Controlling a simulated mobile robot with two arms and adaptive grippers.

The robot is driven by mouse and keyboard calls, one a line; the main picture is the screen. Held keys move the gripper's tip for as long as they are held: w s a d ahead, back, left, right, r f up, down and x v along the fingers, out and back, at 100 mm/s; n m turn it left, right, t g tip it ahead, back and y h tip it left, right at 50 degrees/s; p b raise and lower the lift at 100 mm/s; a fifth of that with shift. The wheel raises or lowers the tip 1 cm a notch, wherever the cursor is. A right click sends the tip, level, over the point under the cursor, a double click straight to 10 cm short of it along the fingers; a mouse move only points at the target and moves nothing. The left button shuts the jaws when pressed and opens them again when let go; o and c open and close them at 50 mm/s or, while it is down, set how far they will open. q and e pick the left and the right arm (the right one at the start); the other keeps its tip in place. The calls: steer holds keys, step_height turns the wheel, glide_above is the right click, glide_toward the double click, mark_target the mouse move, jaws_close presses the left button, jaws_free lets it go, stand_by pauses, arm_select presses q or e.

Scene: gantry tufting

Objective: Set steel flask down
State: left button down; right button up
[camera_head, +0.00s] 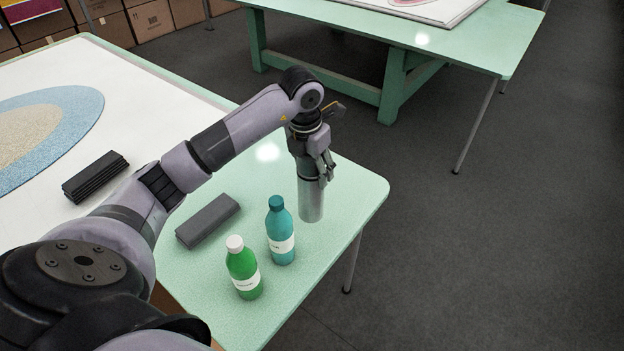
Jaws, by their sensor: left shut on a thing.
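The steel flask (311,203) is a plain silver cylinder near the right end of the green table (352,189). My left gripper (322,172) comes down on it from above and is shut around its upper part, which the fingers partly hide. The flask looks upright. Its base is at or just above the tabletop; I cannot tell whether it touches. My right gripper is not in view.
A teal bottle (280,235) stands just left of the flask, with a green bottle (243,270) beyond it. A dark grey block (207,220) and a black stack (95,177) lie further left. The table's right edge is close. Another green table (450,45) stands behind.

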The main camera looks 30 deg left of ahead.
mark_target(311, 197)
arm_select(q)
step_height(311, 197, down, 5)
steer(key=shift+r+p, duration=0.15)
steer(key=shift+p, duration=0.35)
steer(key=shift+w+f, duration=0.1)
steer(key=shift+f, duration=0.15)
steer(key=shift+f, duration=0.2)
steer(key=c, duration=0.6)
jaws_free()
